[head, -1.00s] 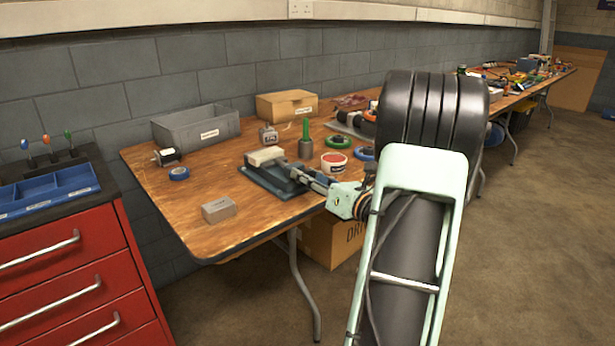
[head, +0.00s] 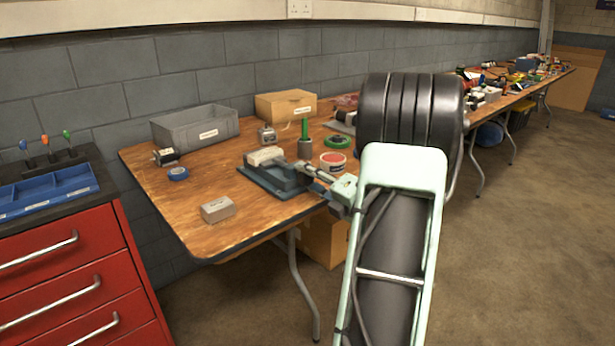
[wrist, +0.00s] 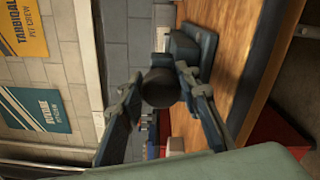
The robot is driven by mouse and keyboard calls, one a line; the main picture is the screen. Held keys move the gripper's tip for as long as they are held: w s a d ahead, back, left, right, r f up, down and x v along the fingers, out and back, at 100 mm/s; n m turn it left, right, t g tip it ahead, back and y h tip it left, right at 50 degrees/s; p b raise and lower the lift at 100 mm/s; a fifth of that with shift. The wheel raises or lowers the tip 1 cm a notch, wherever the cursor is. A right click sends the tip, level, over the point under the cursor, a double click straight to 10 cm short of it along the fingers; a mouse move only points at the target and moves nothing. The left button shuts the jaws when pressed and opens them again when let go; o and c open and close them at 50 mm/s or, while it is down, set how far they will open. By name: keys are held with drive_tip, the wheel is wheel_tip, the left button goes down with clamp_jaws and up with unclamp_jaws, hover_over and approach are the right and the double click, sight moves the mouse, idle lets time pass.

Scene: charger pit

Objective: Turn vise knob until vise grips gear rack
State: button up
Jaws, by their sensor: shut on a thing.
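The vise (head: 275,182) sits at the front edge of the wooden table, low and blue-grey, with a pale block (head: 265,156) at its far end. I cannot tell whether that block is the gear rack or how tightly it is held. In the wrist view the vise knob (wrist: 160,88) is a dark round shape at the near end of the vise body (wrist: 192,45). My gripper (wrist: 160,78) is shut on the knob, one finger on each side. In the head view my gripper (head: 318,178) reaches the vise from the right, and the knob is largely hidden.
A grey block (head: 217,210) lies at the table's front left. A red-and-white tub (head: 333,163), a green tape roll (head: 337,142) and a grey bin (head: 196,126) stand behind the vise. A red drawer cabinet (head: 70,270) is at left.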

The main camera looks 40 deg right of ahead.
drive_tip(key=m+p, duration=0.1)
drive_tip(key=m, duration=0.4)
drive_tip(key=shift+m, duration=0.3)
drive_tip(key=m+p, duration=0.2)
drive_tip(key=m, duration=0.3)
drive_tip(key=shift+f, duration=0.1)
drive_tip(key=m+p, duration=0.4)
drive_tip(key=m, duration=0.2)
drive_tip(key=shift+a+m, duration=0.1)
drive_tip(key=shift+m, duration=0.3)
drive_tip(key=m+p, duration=0.4)
drive_tip(key=m, duration=0.1)
drive_tip(key=shift+a, duration=0.15)
drive_tip(key=m+p, duration=0.4)
drive_tip(key=m, duration=0.2)
drive_tip(key=shift+a+m+p, duration=0.1)
drive_tip(key=shift+m+p, duration=0.2)
drive_tip(key=m+p, duration=0.3)
drive_tip(key=m, duration=0.2)
drive_tip(key=shift+m+p, duration=0.3)
drive_tip(key=shift+p, duration=0.1)
drive_tip(key=m+p, duration=0.3)
drive_tip(key=m, duration=0.2)
drive_tip(key=shift+a, duration=0.1)
drive_tip(key=m+p, duration=0.2)
drive_tip(key=m, duration=0.3)
drive_tip(key=shift+m, duration=0.4)
